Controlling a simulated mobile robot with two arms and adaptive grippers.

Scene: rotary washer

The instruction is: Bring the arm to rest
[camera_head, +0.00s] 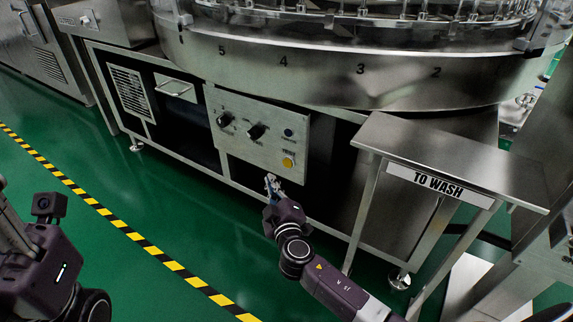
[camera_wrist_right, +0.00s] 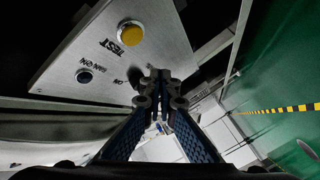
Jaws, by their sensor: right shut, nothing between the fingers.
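My right gripper (camera_head: 271,180) is in front of the rotary washer's control panel (camera_head: 256,133), just below the yellow button (camera_head: 288,162). In the right wrist view its two blue-padded fingers (camera_wrist_right: 160,88) meet at the tips and hold nothing. The yellow button (camera_wrist_right: 130,33) shows there above and left of the fingertips, apart from them, with a small dark blue button (camera_wrist_right: 84,76) lower left. My left arm (camera_head: 45,245) is at the left edge of the head view; its gripper fingers are not visible.
The steel washer drum (camera_head: 330,62) stands above the panel. A steel table labelled TO WASH (camera_head: 440,150) stands right of my right arm. The green floor (camera_head: 165,205) with a yellow-black stripe (camera_head: 150,248) is clear at left.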

